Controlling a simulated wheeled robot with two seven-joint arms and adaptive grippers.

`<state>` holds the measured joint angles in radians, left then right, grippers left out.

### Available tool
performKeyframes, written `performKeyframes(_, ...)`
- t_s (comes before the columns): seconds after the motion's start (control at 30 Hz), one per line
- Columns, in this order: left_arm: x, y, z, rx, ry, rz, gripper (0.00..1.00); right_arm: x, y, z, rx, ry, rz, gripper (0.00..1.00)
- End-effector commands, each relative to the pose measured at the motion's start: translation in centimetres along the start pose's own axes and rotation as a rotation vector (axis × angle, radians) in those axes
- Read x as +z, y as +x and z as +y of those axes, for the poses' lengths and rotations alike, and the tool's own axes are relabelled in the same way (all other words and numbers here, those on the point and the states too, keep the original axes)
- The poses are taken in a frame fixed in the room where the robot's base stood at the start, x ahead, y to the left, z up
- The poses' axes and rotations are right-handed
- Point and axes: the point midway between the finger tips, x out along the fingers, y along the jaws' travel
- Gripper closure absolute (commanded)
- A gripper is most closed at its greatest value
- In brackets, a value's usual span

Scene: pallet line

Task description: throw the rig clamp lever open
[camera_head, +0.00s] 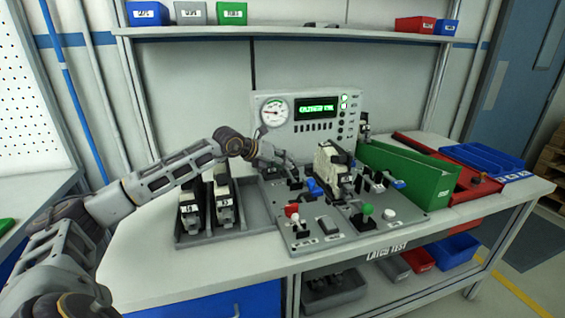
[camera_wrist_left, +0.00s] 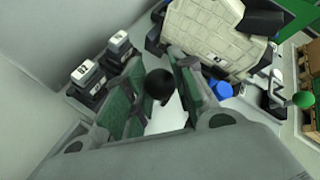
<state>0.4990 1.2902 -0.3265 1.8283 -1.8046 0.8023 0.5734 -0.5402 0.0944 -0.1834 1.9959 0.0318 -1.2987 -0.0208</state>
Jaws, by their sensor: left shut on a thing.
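The test rig (camera_head: 325,248) is a grey board on the bench with several levers and buttons. A cream-and-black unit (camera_head: 333,166) sits upright on it and also fills the top of the left wrist view (camera_wrist_left: 212,38). My left gripper (camera_head: 288,162) reaches in from the left to the rig's back left. In the left wrist view its green-padded fingers are on either side of a black ball knob (camera_wrist_left: 158,84), which looks like the clamp lever's end. The gripper is shut on it. The lever's shaft is mostly hidden by the fingers. My right gripper is out of view.
A grey tray with two black-and-white units (camera_head: 223,202) stands left of the rig. A gauge and display panel (camera_head: 307,122) rises behind. A red-knob lever (camera_head: 292,210) and a green-knob lever (camera_head: 367,208) stand at the front. A green bin (camera_head: 415,178) is at right.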

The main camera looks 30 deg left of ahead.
Motion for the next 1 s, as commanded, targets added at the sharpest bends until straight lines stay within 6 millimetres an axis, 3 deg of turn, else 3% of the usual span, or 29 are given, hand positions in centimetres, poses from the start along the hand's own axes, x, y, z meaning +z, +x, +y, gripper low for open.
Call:
performKeyframes(0.77, 0.15, -0.09, 0.39, 0.007, 0.001, -0.004, 1.00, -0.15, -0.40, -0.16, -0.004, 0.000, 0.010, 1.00)
performKeyframes(0.8, 0.16, -0.10, 0.39, 0.007, 0.001, -0.004, 0.70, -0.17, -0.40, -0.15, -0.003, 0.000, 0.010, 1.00)
performKeyframes(0.87, 0.15, -0.09, 0.37, 0.006, 0.001, -0.004, 0.63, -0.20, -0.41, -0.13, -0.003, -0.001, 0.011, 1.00)
performKeyframes(1.0, 0.07, -0.05, 0.28, 0.004, 0.001, -0.003, 0.63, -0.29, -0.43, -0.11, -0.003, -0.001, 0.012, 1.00)
